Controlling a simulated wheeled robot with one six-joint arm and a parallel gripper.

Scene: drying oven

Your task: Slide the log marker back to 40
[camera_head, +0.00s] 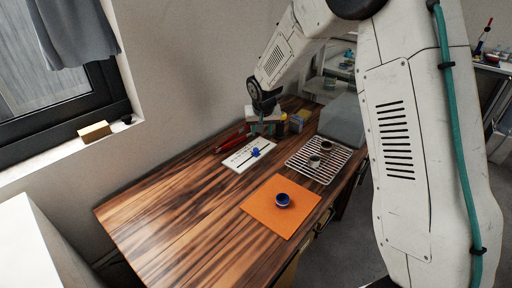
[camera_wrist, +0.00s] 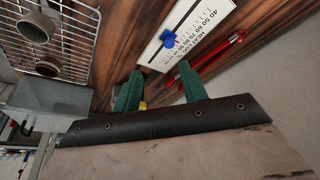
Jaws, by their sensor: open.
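The heat log (camera_head: 236,161) is a white card with a dark slot and a printed scale, lying on the wooden table. Its blue marker (camera_head: 256,152) stands up from the slot. In the wrist view the log (camera_wrist: 153,59) shows numbers from 40 up to about 90, and the marker (camera_wrist: 168,38) sits nearer the high-number end, away from 40. My gripper (camera_wrist: 158,70) has two green fingers spread apart with nothing between them. The fingertips point toward the log's high-number end, apart from the marker. In the head view my gripper (camera_head: 267,127) is behind the log.
Red pens (camera_wrist: 218,57) lie beside the log. A wire rack (camera_head: 326,174) with small cups stands to the right. An orange mat (camera_head: 262,218) with a blue cup (camera_head: 283,200) lies in front. A grey box (camera_head: 343,121) is at the back right. The table's left part is clear.

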